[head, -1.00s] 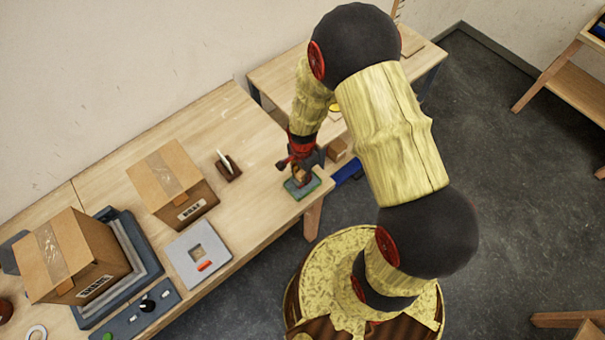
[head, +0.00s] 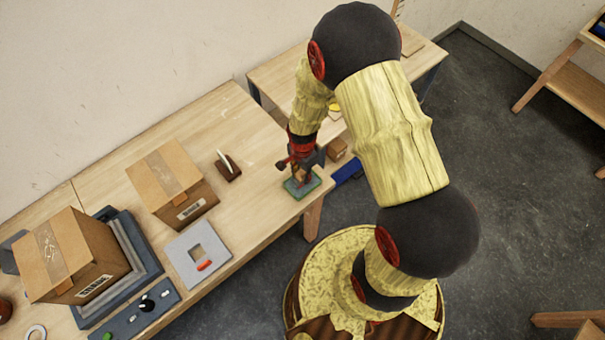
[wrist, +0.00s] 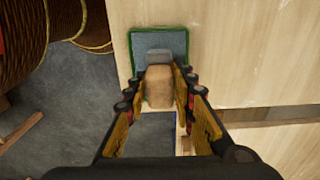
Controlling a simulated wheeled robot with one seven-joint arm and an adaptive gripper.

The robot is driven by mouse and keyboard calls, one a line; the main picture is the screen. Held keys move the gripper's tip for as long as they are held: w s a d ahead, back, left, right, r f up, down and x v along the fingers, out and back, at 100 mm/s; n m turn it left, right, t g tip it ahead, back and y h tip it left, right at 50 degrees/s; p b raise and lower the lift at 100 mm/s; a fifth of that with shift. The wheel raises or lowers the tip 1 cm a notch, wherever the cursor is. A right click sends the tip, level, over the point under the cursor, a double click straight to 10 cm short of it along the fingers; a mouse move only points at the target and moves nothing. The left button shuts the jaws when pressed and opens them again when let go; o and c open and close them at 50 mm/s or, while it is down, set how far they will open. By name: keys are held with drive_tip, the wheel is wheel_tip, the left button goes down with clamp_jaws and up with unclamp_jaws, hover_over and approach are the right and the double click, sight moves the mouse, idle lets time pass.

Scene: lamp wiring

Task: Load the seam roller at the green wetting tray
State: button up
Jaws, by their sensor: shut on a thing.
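The green wetting tray (head: 316,182) lies on the near right corner of the long wooden bench. It has a green rim and a grey-blue inside, and it also shows at the top of the wrist view (wrist: 133,50). My gripper (head: 302,170) is over the tray, pointing down. In the wrist view my gripper (wrist: 161,80) is shut on the tan wooden handle of the seam roller (wrist: 160,88). The roller's grey end (wrist: 158,56) is over the tray's inside. I cannot tell whether it touches the tray.
A small brown holder (head: 229,173) with a pale upright piece stands left of the tray. A grey plate (head: 182,257) with a square hole and two cardboard boxes (head: 172,183) (head: 68,258) are farther left. A second table (head: 265,75) stands behind.

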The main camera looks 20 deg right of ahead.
idle(0.3)
drive_tip(key=shift+r+p, duration=2.35)
drive_tip(key=shift+r, duration=1.15)
